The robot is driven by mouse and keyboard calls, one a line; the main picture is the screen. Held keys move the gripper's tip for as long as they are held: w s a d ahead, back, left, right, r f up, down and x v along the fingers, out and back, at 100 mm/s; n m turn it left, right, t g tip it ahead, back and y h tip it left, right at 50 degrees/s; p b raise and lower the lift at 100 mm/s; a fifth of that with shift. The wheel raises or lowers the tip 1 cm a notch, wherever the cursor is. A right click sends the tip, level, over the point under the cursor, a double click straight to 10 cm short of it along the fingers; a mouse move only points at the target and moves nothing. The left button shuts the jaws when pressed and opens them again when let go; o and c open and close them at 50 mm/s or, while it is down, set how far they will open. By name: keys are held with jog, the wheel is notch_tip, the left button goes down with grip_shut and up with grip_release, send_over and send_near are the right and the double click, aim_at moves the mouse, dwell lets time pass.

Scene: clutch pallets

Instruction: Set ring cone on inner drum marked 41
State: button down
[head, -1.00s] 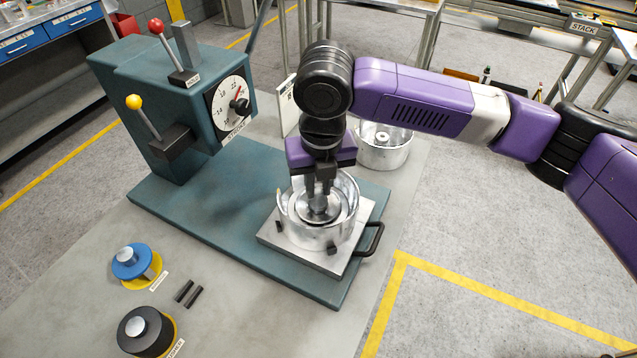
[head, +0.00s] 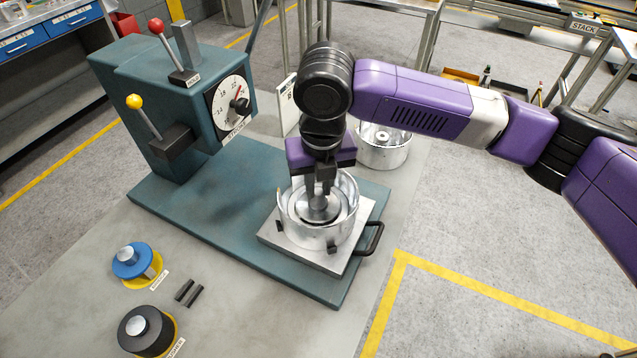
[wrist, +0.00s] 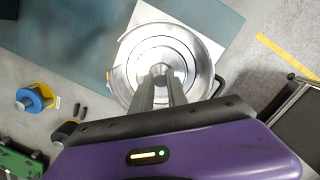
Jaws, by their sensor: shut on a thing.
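A silver drum (head: 345,236) stands on a square metal pallet with a black handle (head: 290,256). No number can be read on it. My gripper (head: 320,196) reaches down into the drum's open top. It is shut on the knob of the ring cone (head: 318,208), a round metal piece inside the drum wall. In the wrist view the fingers (wrist: 160,82) meet on the knob near the drum's centre, with bright rings around it. Whether the ring cone rests on anything inside is hidden.
A second silver drum (head: 384,148) stands behind my arm. A teal press (head: 150,80) with red and yellow levers and a dial stands at left. A blue-topped piece (head: 132,262), a black cylinder (head: 144,330) and two dark bars (head: 189,293) lie in front.

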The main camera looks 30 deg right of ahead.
jog(key=shift+f, duration=0.15)
jog(key=c, duration=1.2)
grip_release()
jog(key=shift+c, duration=0.2)
notch_tip(320, 180, up, 9)
jog(key=p, duration=0.7)
